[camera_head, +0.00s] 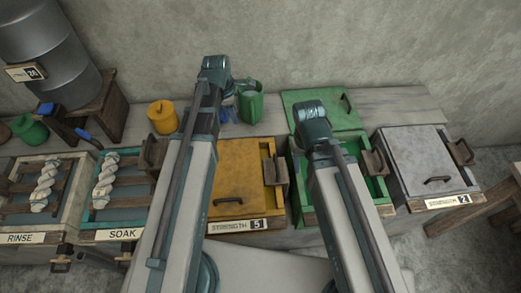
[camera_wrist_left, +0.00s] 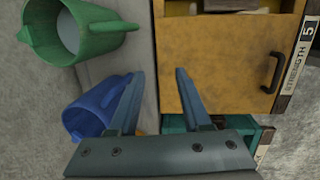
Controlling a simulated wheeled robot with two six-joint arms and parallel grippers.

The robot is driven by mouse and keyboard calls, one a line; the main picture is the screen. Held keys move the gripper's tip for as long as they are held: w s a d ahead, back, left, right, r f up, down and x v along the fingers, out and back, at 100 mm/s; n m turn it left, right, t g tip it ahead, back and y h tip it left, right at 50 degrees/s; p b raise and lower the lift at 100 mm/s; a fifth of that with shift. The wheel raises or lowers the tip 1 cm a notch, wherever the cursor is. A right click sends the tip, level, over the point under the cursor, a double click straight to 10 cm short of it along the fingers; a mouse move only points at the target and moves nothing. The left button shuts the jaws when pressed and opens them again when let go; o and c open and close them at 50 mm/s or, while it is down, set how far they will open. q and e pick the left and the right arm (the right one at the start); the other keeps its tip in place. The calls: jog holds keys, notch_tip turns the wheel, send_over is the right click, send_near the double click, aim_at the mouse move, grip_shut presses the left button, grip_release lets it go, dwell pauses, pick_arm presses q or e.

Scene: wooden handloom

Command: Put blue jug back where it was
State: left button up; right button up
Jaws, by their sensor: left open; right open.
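The blue jug (camera_head: 229,114) stands on the grey ledge behind the yellow vat, partly hidden by my left arm in the head view. In the left wrist view the blue jug (camera_wrist_left: 88,115) is at the lower left, and one finger overlaps its right side; I cannot tell whether they touch. My left gripper (camera_wrist_left: 157,70) is open, with nothing between its fingertips. It hangs over the ledge by the jugs in the head view (camera_head: 240,84). My right arm reaches over the green vat; its gripper's fingers are mostly hidden behind the arm.
A green jug (camera_head: 250,106) stands close beside the blue one. A yellow canister (camera_head: 162,117) is further left on the ledge. The yellow vat (camera_head: 240,170) has its lid on; the green lid (camera_head: 312,97) lies behind the open green vat. The grey vat (camera_head: 425,160) is closed.

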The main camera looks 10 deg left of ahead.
pick_arm(q)
jog(key=s+d+m+g+y, duration=0.1)
jog(key=s+d+m, duration=0.5)
jog(key=m, duration=0.6)
jog(key=s+d+m+y, duration=0.1)
jog(key=s+d+m, duration=0.6)
jog(key=s+m, duration=0.3)
jog(key=shift+s+d+m+g, duration=0.25)
jog(key=shift+s+m+g, duration=0.15)
jog(key=shift+m, duration=1.1)
jog(key=shift+f, duration=0.1)
